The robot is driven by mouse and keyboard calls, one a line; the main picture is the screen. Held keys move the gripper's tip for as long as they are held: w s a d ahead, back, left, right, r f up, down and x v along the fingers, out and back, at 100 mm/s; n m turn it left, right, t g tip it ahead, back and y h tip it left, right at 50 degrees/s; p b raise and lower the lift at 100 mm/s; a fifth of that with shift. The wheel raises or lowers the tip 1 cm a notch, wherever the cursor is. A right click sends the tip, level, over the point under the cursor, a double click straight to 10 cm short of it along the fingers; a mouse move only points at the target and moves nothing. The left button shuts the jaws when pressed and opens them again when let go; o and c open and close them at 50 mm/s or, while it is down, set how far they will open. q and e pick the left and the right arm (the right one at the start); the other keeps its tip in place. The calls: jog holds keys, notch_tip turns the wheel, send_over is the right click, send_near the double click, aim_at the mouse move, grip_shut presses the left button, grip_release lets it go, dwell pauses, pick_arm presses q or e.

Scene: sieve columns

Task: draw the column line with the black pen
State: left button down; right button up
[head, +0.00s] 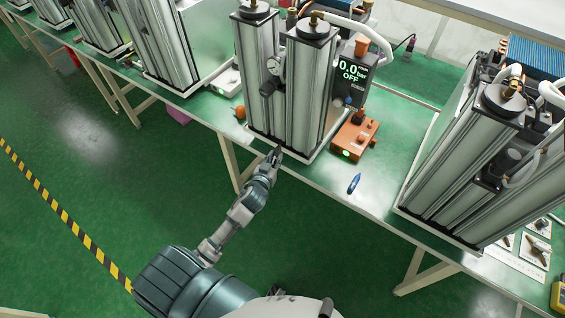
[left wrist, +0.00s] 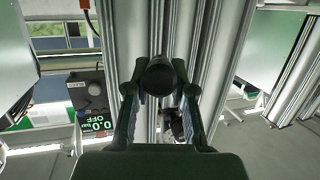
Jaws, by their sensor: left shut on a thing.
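My left gripper (head: 276,153) is at the lower front of the middle twin silver sieve column (head: 303,95), by the table's front edge. In the left wrist view, its fingers (left wrist: 160,82) are shut on a dark round-ended thing, the black pen (left wrist: 159,76), seen nearly end-on. The silver column faces (left wrist: 212,60) stand just beyond it. I cannot tell whether the pen tip touches a column. In the head view the pen is too small to make out. My right gripper is not in view.
A blue pen (head: 354,183) lies on the green tabletop (head: 385,185), right of the column. An orange box (head: 355,136) and a display reading 0.0 bar OFF (head: 352,75) stand beside the column. Another column unit (head: 470,150) stands to the right. The tabletop between is mostly clear.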

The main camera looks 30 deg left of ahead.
aim_at(279, 148)
pick_arm(q)
jog(key=x, duration=0.2)
jog(key=a+b+x, duration=0.1)
jog(key=x, duration=0.1)
jog(key=shift+w+b, duration=0.3)
jog(key=shift+w+d, duration=0.1)
jog(key=shift+w, duration=0.25)
jog(key=shift+w+d+r, duration=0.1)
jog(key=shift+w+d, duration=0.05)
jog(key=shift+d, duration=0.1)
jog(key=shift+w+d+r, duration=0.1)
jog(key=shift+d+r, duration=0.15)
jog(key=shift+d, duration=0.35)
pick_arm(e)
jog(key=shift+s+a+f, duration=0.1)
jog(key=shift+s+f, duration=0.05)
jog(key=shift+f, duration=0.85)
